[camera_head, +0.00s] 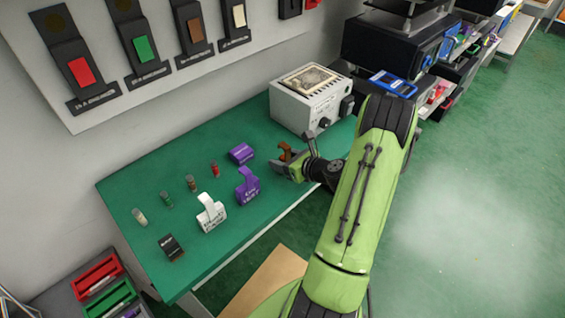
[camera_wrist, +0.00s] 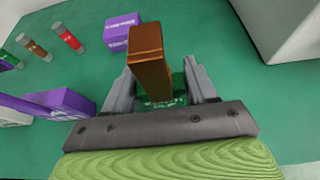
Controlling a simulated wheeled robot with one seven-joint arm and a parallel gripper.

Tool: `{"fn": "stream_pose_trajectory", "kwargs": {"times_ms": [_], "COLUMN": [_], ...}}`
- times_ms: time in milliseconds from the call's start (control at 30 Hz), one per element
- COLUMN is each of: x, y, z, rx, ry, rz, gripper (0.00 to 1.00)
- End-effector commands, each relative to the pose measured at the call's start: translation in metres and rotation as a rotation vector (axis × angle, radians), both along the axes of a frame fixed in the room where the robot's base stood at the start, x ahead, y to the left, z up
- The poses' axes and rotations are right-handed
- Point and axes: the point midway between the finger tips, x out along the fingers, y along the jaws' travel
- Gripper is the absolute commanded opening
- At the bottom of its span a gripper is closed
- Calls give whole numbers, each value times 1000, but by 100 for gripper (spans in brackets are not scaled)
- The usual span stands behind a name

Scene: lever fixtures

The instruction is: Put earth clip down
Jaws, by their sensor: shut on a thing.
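The earth clip (camera_wrist: 148,60), a copper-brown upright piece, is held between the two grey fingers of my gripper (camera_wrist: 163,88) in the wrist view. Something green with pale lettering shows behind it, between the fingers. In the head view the earth clip (camera_head: 286,151) is a small brown shape at my gripper (camera_head: 291,167), over the right part of the green table (camera_head: 160,210). My gripper is shut on it. Its lower end is mostly hidden, so I cannot tell whether it touches the table.
A white and a purple hooked clip, (camera_head: 211,213) and (camera_head: 248,186), stand left of my gripper. A purple block (camera_head: 241,153) lies behind them. Several small vials and a dark box (camera_head: 171,247) are further left. A grey machine (camera_head: 312,100) stands behind my gripper.

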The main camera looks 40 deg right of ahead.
Motion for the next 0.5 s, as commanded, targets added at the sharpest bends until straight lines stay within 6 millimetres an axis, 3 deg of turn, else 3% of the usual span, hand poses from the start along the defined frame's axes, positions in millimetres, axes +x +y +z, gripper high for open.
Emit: {"fn": "stream_pose_trajectory", "kwargs": {"times_ms": [300,333,500], "x": [0,0,0], "y": [0,0,0], "z": [-4,-5,-4], "rx": [-1,-1,-1], "ry": [-1,-1,-1], "rz": [0,0,0], "gripper": [27,58,82]}}
